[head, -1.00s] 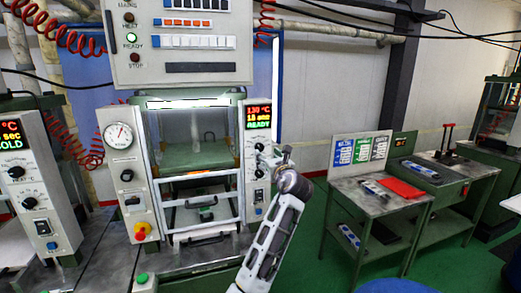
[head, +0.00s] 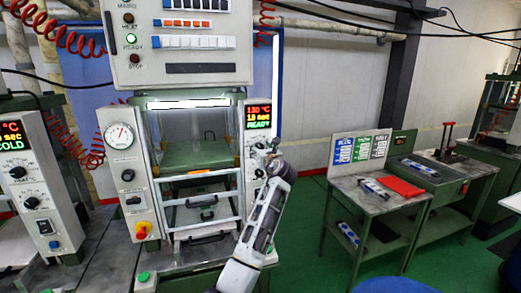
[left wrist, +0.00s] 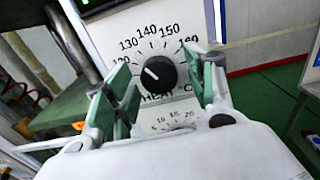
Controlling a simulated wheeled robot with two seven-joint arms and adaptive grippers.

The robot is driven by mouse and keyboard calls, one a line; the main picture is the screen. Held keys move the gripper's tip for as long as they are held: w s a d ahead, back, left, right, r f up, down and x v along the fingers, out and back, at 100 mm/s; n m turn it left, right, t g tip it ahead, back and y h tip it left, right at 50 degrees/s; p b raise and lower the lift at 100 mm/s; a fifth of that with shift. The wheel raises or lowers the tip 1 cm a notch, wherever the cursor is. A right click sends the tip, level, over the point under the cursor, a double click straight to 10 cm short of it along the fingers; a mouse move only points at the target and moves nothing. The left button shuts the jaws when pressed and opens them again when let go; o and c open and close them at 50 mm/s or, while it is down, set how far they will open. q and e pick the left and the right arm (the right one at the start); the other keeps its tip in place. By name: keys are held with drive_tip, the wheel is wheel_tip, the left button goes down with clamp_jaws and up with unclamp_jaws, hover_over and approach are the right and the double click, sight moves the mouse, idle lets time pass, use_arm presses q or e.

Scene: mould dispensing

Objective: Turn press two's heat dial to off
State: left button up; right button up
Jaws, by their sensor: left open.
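The heat dial (left wrist: 158,73) is a round black knob above the word HEAT in the left wrist view. Its white pointer mark points to the upper left, towards the lower numbers of the scale. My left gripper (left wrist: 157,88) is open, with one green-padded finger on each side of the dial. I cannot tell whether either finger touches it. In the head view the left gripper (head: 266,158) is at the right control panel of the middle press (head: 196,155) and hides the dial. The panel's display (head: 258,116) reads 130 °C and READY. My right gripper is not in view.
A second, smaller scale (left wrist: 170,127) sits below the dial. Another press panel (head: 38,185), reading COLD, stands at the left. A control box (head: 180,45) hangs above the middle press. A side table (head: 375,190) with a red item stands right, with green floor between.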

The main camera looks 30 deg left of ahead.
use_arm(q)
drive_tip(key=shift+c, duration=0.4)
drive_tip(key=c, duration=1)
drive_tip(key=shift+o, duration=0.2)
drive_tip(key=shift+n+p, duration=0.3)
drive_tip(key=shift+n, duration=0.2)
drive_tip(key=shift+n+p, duration=0.3)
drive_tip(key=shift+n, duration=0.5)
drive_tip(key=n, duration=0.2)
drive_tip(key=shift+n, duration=0.3)
drive_tip(key=n, duration=0.2)
drive_tip(key=shift+n, duration=0.4)
drive_tip(key=shift+n+b, duration=0.4)
drive_tip(key=shift+n, duration=1.5)
